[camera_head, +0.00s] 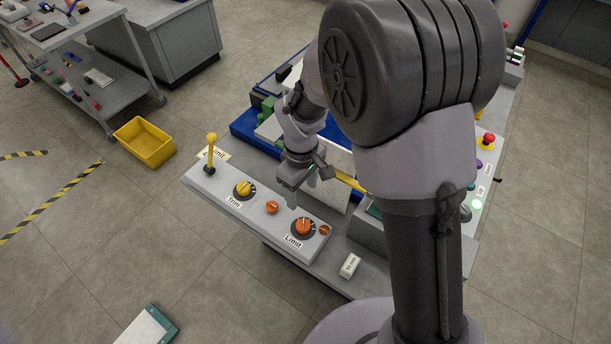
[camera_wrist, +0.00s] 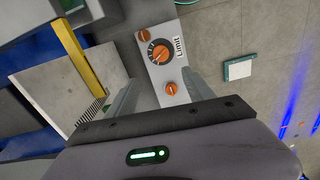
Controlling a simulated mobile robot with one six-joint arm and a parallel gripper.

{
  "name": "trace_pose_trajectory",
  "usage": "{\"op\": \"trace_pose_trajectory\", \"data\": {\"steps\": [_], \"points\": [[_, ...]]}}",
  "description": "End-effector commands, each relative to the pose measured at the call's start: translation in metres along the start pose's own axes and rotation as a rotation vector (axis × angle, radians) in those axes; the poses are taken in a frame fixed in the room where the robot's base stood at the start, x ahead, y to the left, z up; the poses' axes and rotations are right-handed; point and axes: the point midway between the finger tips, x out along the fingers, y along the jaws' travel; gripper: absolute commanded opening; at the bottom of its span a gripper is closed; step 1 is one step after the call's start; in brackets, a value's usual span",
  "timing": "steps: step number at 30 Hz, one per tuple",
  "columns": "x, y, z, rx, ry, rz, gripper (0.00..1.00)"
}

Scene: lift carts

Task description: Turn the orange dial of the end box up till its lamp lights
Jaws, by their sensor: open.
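The end box (camera_head: 262,222) is a long light-grey panel along the cart's near left edge. Its orange dial (camera_head: 303,227), on a dark ring, is labelled "Limit"; it also shows in the wrist view (camera_wrist: 160,53). A small orange round piece (camera_head: 324,230) sits beside the dial, and another (camera_head: 272,207) lies between it and the yellow "Trim" dial (camera_head: 244,189). Neither orange piece visibly glows; I cannot tell which is the lamp. My gripper (camera_head: 301,190) is open and empty, above and behind the box, apart from the dial. In the wrist view the dial appears beyond the fingertips (camera_wrist: 160,77).
A yellow-knobbed lever (camera_head: 211,150) stands upright at the box's left end. A white labelled block (camera_head: 350,266) is right of the box. A yellow bar (camera_wrist: 80,55) and a pale plate (camera_wrist: 62,90) lie beside my gripper. A yellow bin (camera_head: 145,142) is on the floor.

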Motion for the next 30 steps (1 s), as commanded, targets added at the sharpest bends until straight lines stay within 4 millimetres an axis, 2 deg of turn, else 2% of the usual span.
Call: {"op": "trace_pose_trajectory", "data": {"steps": [9,15,21,30], "points": [[0.096,-0.001,0.002,0.005,-0.004,-0.004,0.61],[0.144,-0.001,0.002,0.006,-0.002,-0.002,0.61],[0.164,0.000,0.002,0.007,0.000,-0.002,0.61],[0.166,0.000,0.002,0.008,0.000,-0.001,0.61]]}}
